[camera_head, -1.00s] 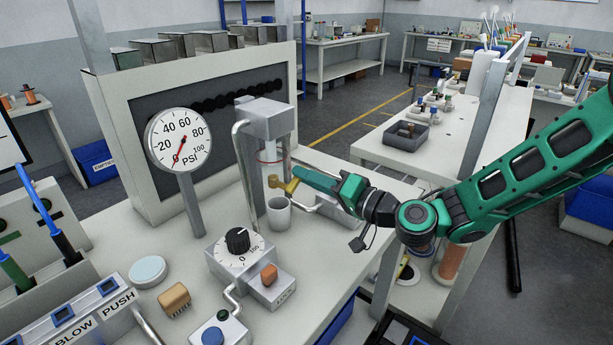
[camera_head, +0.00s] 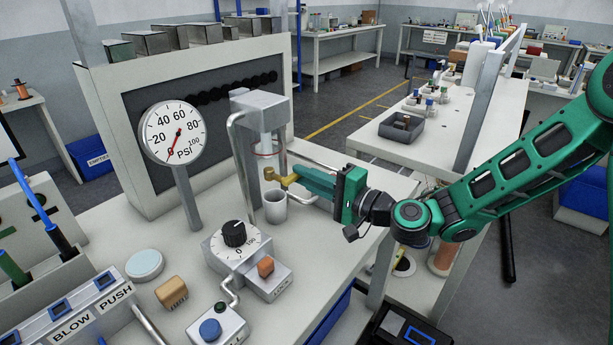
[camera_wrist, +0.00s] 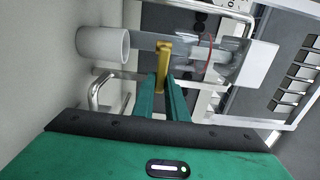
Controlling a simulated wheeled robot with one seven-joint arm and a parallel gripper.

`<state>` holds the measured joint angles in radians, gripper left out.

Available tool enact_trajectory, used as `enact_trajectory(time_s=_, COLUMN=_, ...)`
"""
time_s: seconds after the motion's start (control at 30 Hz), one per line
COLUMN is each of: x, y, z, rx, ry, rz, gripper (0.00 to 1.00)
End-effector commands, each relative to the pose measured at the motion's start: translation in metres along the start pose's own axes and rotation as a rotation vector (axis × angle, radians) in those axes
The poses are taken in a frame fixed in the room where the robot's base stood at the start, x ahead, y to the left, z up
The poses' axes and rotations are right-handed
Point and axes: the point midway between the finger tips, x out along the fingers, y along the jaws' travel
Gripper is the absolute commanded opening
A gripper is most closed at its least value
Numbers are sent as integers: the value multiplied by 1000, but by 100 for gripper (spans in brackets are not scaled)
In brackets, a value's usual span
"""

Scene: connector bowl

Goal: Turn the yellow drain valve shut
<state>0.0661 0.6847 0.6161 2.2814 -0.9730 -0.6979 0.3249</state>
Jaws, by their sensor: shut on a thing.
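The yellow drain valve handle (camera_head: 284,177) sits on the clear upright cylinder of the test stand (camera_head: 262,125), just above a white cup (camera_head: 275,209). My gripper (camera_head: 300,179) reaches in from the right and is shut on the handle's outer end. In the wrist view, the yellow handle (camera_wrist: 164,62) stands between my two green fingertips (camera_wrist: 163,88), and the cup (camera_wrist: 100,45) opens toward the cylinder on the left. How far the valve is turned is hard to tell.
A PSI gauge (camera_head: 173,132) on a post stands left of the stand, its needle near 0. A dial box (camera_head: 236,246) with a black knob and an orange switch sits in front. A bent metal pipe (camera_head: 238,160) runs close beside the cylinder.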

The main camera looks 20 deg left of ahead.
Motion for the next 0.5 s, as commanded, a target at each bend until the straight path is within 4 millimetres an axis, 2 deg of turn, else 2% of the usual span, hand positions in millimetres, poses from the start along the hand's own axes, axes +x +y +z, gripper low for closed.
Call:
enact_trajectory(time_s=0.03, x=-2, y=3, z=-7, rx=1, ry=13, rz=5, gripper=0)
enact_trajectory(time_s=0.4, x=-2, y=4, z=-7, rx=4, ry=15, rz=6, gripper=0)
enact_trajectory(time_s=0.43, x=-2, y=4, z=-7, rx=4, ry=15, rz=6, gripper=15)
enact_trajectory(time_s=0.5, x=-2, y=4, z=-7, rx=4, ry=14, rz=6, gripper=31)
